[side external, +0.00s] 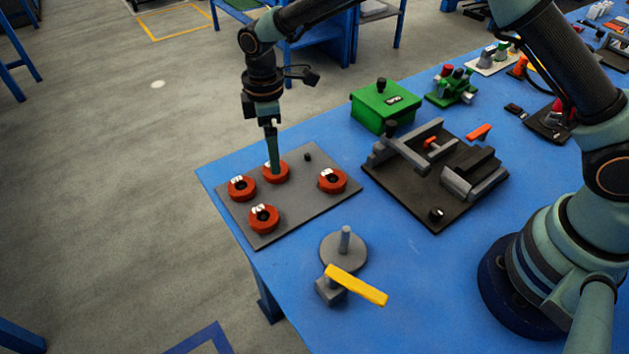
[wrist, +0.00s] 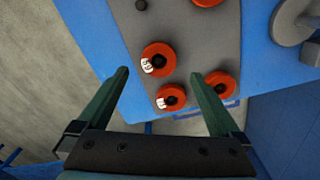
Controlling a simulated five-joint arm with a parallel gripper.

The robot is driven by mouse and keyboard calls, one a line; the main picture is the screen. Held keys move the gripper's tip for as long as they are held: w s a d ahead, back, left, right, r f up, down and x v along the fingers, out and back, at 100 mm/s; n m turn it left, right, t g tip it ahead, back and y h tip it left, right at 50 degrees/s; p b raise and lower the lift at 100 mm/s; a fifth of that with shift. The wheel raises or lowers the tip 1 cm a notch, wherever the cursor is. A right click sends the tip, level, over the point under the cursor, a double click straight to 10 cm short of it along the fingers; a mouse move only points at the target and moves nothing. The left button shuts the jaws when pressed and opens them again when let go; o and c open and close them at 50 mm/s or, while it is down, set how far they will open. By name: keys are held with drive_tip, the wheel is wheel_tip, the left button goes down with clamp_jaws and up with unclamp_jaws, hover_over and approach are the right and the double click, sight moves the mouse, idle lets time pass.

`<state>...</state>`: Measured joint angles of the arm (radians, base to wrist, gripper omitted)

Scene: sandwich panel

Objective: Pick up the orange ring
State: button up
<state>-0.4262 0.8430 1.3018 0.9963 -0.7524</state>
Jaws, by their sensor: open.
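Several orange-red rings with dark centres and white labels sit on a grey panel (side external: 290,208). In the side view they are a back ring (side external: 276,177), a left ring (side external: 237,194), a front ring (side external: 264,224) and a right ring (side external: 333,186). My gripper (side external: 274,165) points down at the back ring, and its fingers hide part of it. In the wrist view my gripper (wrist: 160,74) is open, with a ring (wrist: 151,52) near the space between its fingertips. Another ring (wrist: 172,90) shows between the fingers, closer to the palm. I cannot tell whether the fingers touch any ring.
A small black peg (side external: 308,157) stands on the panel's back right. A grey disc (side external: 343,250) with a post and a yellow bar (side external: 356,286) are in front. A dark fixture board (side external: 437,205) and a green box (side external: 384,104) stand right of the panel. The table's left edge is close.

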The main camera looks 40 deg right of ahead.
wheel_tip(320, 180, down, 5)
drive_tip(key=shift+d+f, duration=0.1)
drive_tip(key=shift+d, duration=0.05)
drive_tip(key=c, duration=1.4)
